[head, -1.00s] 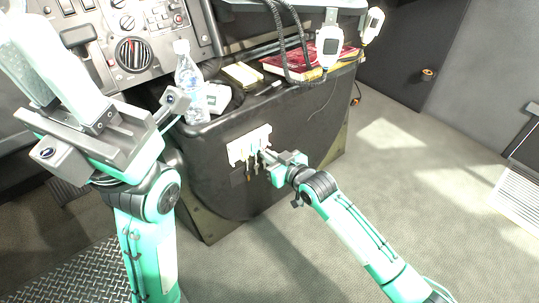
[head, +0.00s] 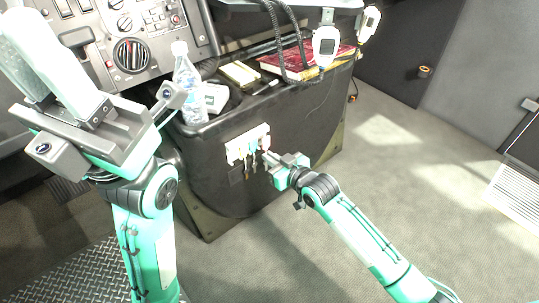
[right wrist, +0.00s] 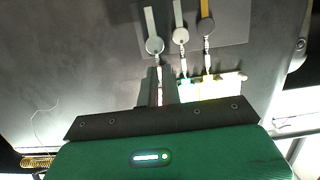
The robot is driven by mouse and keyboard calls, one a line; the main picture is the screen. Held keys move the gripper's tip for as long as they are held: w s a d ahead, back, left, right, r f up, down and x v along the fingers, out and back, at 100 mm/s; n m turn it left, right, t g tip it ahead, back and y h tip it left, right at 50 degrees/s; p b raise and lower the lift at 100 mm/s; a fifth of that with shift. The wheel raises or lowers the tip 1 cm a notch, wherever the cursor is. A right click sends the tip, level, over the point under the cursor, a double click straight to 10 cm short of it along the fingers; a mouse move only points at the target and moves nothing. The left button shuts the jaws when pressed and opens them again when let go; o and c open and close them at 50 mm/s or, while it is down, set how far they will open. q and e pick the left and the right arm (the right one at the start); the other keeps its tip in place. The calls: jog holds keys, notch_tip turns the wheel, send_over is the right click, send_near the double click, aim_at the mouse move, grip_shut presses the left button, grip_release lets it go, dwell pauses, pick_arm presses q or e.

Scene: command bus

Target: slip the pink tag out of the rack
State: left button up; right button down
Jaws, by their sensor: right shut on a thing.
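A pale rack (head: 238,150) is fixed to the front of the black console, with keys hanging below it. My right gripper (head: 266,157) is at the rack's right end. In the right wrist view its fingers (right wrist: 159,92) are shut on a narrow pinkish tag (right wrist: 160,97), mostly hidden between them. A key with a round grey head (right wrist: 155,45) hangs from the tag by a short chain. The rack (right wrist: 228,85) also shows there, beside the fingers, with a green tag (right wrist: 185,90) and a yellow tag (right wrist: 207,88).
On the console (head: 300,115) stand a water bottle (head: 188,85), a red book (head: 285,62) and a yellowish box (head: 240,74). Handsets (head: 326,45) with coiled cords hang above.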

jog(key=shift+s+d, duration=0.2)
jog(key=shift+s, duration=0.05)
jog(key=shift+f+p+v, duration=0.2)
jog(key=shift+p+v, duration=0.45)
jog(key=shift+v, duration=0.3)
jog(key=shift+f+p+v, duration=0.2)
jog(key=shift+p+v, duration=0.4)
jog(key=shift+v, duration=0.4)
jog(key=shift+f+p+v, duration=0.2)
jog(key=shift+p+v, duration=0.45)
jog(key=shift+v, duration=0.3)
